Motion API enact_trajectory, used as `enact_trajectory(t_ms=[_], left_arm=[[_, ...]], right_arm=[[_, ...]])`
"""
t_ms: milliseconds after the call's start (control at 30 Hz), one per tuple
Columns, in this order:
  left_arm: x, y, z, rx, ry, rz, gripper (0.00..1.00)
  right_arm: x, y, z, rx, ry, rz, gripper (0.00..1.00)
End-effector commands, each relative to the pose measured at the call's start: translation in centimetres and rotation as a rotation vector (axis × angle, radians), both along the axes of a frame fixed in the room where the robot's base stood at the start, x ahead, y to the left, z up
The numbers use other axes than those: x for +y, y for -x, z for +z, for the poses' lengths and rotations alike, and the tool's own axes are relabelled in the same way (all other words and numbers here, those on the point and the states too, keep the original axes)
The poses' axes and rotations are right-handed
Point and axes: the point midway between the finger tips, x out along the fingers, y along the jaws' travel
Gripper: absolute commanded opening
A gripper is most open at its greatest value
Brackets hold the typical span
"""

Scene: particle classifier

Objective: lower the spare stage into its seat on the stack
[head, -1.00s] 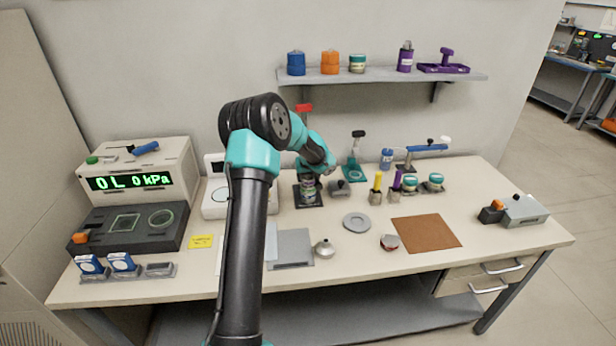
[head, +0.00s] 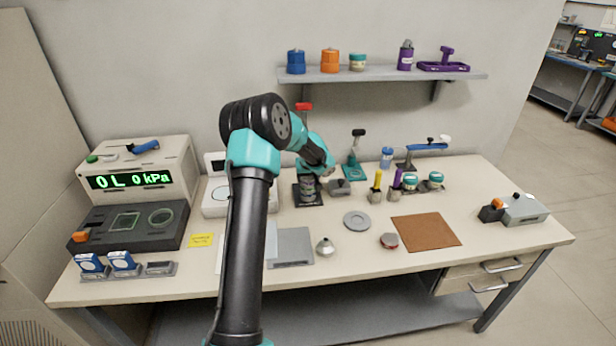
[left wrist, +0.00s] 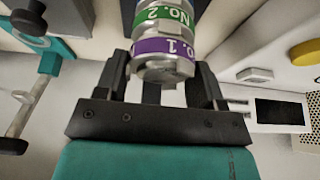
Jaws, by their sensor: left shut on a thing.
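The stack (head: 307,188) stands upright on a dark square base at the back middle of the bench. In the left wrist view, stage rings marked with a green No. 2 band (left wrist: 165,17) and a purple No. 1 band (left wrist: 162,46) lie in line. My left gripper (left wrist: 160,68) has a finger on each side of the purple-banded metal stage and is shut on it. In the head view the left wrist (head: 318,160) hangs just above the stack and partly hides it. Whether the held stage touches its seat cannot be told. My right gripper does not show.
A red-topped post (head: 304,107) rises behind the stack. A small grey block (head: 340,187) and a teal stand (head: 352,171) are close on its right. The white balance (head: 215,205) is on the left. A grey disc (head: 357,221) lies in front.

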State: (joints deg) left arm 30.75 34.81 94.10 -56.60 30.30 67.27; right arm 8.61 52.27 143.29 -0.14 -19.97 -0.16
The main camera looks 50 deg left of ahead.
Motion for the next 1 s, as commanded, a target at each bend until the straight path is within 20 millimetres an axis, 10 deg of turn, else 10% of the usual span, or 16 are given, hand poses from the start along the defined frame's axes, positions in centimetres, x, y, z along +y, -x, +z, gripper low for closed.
enact_trajectory(t_ms=[333,1000], left_arm=[[0.0,0.0,0.0,0.0,0.0,0.0,0.93],[-1.5,0.9,4.5,-0.002,-0.002,-0.001,0.93]], right_arm=[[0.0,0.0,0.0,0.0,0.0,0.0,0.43],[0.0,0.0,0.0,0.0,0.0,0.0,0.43]])
